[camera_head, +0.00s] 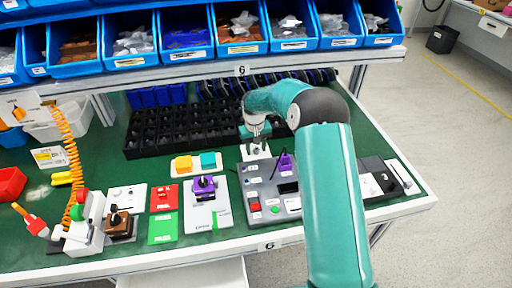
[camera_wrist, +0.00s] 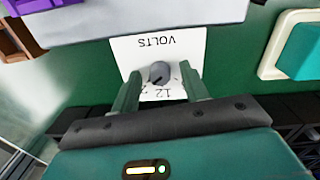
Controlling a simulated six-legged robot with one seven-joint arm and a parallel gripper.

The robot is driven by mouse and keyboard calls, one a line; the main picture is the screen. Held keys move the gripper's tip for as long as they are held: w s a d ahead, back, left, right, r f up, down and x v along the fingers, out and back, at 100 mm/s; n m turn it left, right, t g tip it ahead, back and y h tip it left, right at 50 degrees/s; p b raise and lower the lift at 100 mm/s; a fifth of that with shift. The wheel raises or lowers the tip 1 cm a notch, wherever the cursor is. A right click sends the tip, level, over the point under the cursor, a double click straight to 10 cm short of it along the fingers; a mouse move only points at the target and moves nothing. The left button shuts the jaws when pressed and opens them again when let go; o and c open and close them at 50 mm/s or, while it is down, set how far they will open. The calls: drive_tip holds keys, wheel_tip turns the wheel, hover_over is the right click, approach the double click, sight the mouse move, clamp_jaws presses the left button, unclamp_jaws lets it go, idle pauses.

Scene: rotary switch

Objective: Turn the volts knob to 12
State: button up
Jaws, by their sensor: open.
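The volts knob (camera_wrist: 160,72) is a small dark grey round knob on a white plate (camera_wrist: 128,47). The plate reads VOLTS upside down in the wrist view, with 12 printed near my side of the knob. Another mark by the 12 is partly hidden by a finger. My gripper (camera_wrist: 160,76) is open, with one green finger on each side of the knob and gaps to it. I cannot tell whether the fingertips reach down to the knob's height. In the head view my gripper (camera_head: 257,146) is over the white plate, and the knob is hidden.
A grey panel (camera_head: 265,190) with a purple switch (camera_head: 286,164) is close in front of the plate. A black bin grid (camera_head: 180,128) lies behind. Blue bins (camera_head: 185,38) hang above.

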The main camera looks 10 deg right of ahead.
drive_tip(key=shift+r, duration=0.1)
clamp_jaws()
drive_tip(key=shift+n, duration=0.4)
drive_tip(key=n, duration=0.9)
drive_tip(key=shift+d, duration=0.1)
idle(0.4)
unclamp_jaws()
